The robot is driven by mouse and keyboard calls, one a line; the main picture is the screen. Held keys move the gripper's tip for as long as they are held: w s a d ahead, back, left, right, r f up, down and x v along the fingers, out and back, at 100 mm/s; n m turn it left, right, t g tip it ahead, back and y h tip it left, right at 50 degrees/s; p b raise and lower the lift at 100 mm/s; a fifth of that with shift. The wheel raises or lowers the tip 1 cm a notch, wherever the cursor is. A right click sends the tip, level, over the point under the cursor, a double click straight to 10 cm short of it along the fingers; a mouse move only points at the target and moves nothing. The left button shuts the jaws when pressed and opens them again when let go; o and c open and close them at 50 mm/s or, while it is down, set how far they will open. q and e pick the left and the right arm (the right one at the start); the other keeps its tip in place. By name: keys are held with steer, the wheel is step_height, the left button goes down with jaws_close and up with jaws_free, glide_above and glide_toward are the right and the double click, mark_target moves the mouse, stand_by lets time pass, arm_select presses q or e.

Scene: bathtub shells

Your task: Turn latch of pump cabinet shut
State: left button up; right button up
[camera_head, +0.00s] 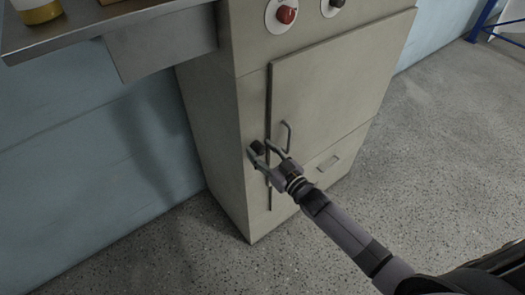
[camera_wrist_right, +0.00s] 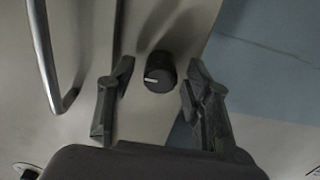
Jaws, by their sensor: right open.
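The pump cabinet (camera_head: 225,120) is a tall beige cabinet against a blue wall. Its door (camera_head: 335,85) looks closed, with a slim metal handle (camera_head: 286,136) near its left edge. The latch (camera_head: 257,148) is a dark round knob on the frame left of the door edge. In the right wrist view the latch (camera_wrist_right: 159,75) shows a short white mark on its face. My right gripper (camera_head: 265,153) is open, with its fingers on either side of the latch. In the right wrist view the fingers (camera_wrist_right: 158,85) show gaps to the latch on both sides. My left gripper is not in view.
A red knob (camera_head: 286,14) and a dark knob (camera_head: 337,3) sit on the cabinet's upper panel. A metal shelf (camera_head: 100,25) with containers juts out at upper left. The handle (camera_wrist_right: 50,60) stands close to the left finger in the right wrist view. Speckled floor (camera_head: 450,150) is clear at right.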

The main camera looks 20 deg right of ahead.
steer(key=shift+c, duration=0.2)
jaws_close()
stand_by(0.3)
steer(key=shift+n, duration=0.4)
steer(key=n, duration=0.7)
steer(key=shift+a+n, duration=0.1)
steer(key=shift+n, duration=0.2)
steer(key=n, duration=0.4)
steer(key=shift+f+n+b, duration=0.15)
steer(key=shift+n+b, duration=0.15)
steer(key=shift+b, duration=0.1)
steer(key=n+b, duration=0.1)
steer(key=n, duration=0.3)
steer(key=shift+s+n, duration=0.1)
steer(key=shift+n, duration=0.3)
